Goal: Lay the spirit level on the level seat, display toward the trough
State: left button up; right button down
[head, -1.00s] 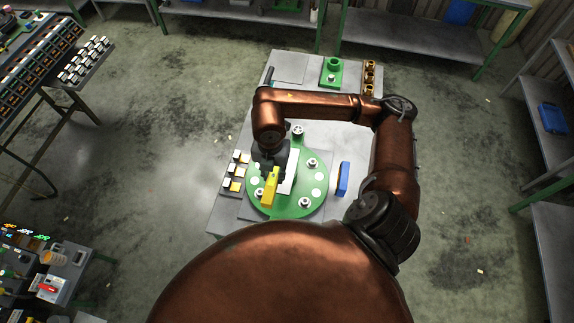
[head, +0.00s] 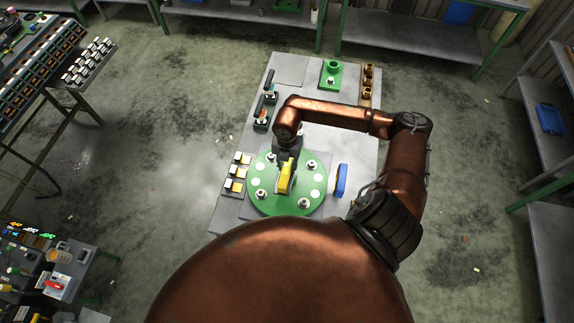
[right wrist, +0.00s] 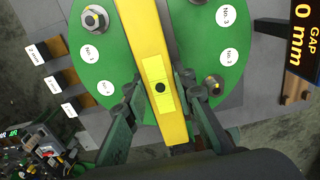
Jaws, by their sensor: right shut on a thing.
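The yellow spirit level (head: 285,179) is in my right gripper (head: 286,158), over the middle of the round green plate (head: 262,203). In the right wrist view the level (right wrist: 152,50) runs lengthwise between the fingers of the gripper (right wrist: 160,88), which are shut on it. A yellow-green window with a black dot faces the camera. The level covers the plate's centre, so I cannot tell the seat there or whether the level touches it. I cannot identify the trough. My left gripper is not in view.
Several bolts with nuts and numbered white spots ring the plate. Labelled gauge blocks (head: 235,172) stand left. A blue unit (head: 341,180) stands right; a display reading "GAP 0 mm" (right wrist: 304,30) shows in the wrist view. Black-handled tools (head: 265,105) and a green fixture (head: 330,72) are behind.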

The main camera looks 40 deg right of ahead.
aim_at(287, 166)
jog(key=shift+f, duration=0.3)
jog(key=shift+f, duration=0.15)
jog(key=c, duration=1.6)
grip_release()
jog(key=shift+r, duration=0.45)
notch_tip(287, 166, up, 12)
jog(key=b, duration=0.2)
jog(key=shift+f, duration=0.25)
